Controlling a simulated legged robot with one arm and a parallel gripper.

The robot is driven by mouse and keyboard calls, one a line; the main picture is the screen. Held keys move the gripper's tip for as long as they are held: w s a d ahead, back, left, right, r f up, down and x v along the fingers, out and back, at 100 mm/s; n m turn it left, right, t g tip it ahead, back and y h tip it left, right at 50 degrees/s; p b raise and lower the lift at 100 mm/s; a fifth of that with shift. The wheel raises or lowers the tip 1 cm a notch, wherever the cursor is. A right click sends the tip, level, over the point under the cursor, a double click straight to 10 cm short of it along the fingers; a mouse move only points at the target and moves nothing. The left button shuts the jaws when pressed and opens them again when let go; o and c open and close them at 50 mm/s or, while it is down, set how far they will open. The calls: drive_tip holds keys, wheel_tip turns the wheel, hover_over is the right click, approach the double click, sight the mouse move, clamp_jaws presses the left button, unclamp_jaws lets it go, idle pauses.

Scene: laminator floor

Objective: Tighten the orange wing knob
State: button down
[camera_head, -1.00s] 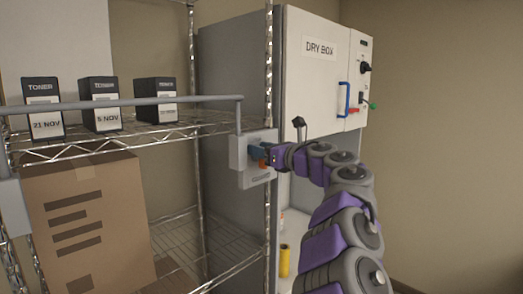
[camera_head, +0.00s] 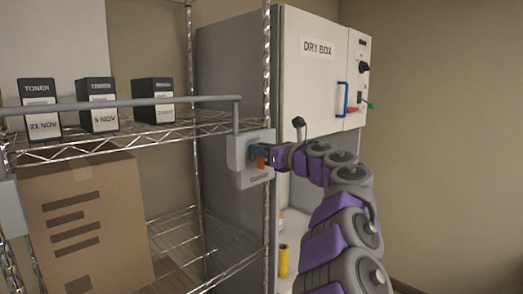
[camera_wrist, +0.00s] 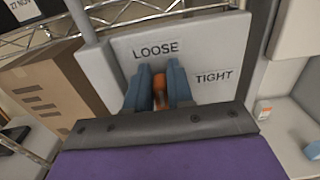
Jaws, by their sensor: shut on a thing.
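The orange wing knob (camera_wrist: 160,92) sits on a grey bracket plate (camera_wrist: 215,55), between my gripper's two blue fingers. In the wrist view the plate carries the label LOOSE above the knob and TIGHT to its right. The knob's visible part points up toward LOOSE in that view. My gripper (camera_wrist: 159,88) is shut on the knob. In the head view the knob (camera_head: 260,161) shows as a small orange patch beside my gripper (camera_head: 258,154), in front of the plate (camera_head: 240,165) on the rack post. The fingers hide the knob's sides.
A grey rail (camera_head: 120,104) runs from the bracket across the shelf front, before several toner boxes (camera_head: 100,104). A cardboard box (camera_head: 88,220) fills the lower shelf. The DRY BOX cabinet (camera_head: 318,80) stands behind my arm, with a yellow cylinder (camera_head: 284,260) below it.

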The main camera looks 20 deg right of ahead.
drive_tip(key=shift+m+p, duration=0.3)
drive_tip(key=m+p, duration=0.2)
drive_tip(key=p, duration=0.1)
drive_tip(key=shift+w+d+m, duration=0.2)
drive_tip(key=shift+d+m, duration=0.15)
drive_tip(key=shift+m, duration=0.05)
drive_tip(key=shift+w+d+f+m+p, duration=0.1)
drive_tip(key=shift+d+f+m+p, duration=0.3)
drive_tip(key=shift+m+p, duration=2)
drive_tip(key=shift+w+d+f+m+p, duration=0.15)
drive_tip(key=shift+f+m+p, duration=0.4)
drive_tip(key=shift+m+p, duration=1.85)
drive_tip(key=shift+w+d+f+m+p, duration=0.1)
drive_tip(key=shift+d+f+m+p, duration=0.35)
drive_tip(key=shift+m+p, duration=1.95)
drive_tip(key=shift+s+a+f, duration=0.1)
drive_tip(key=shift+f, duration=0.05)
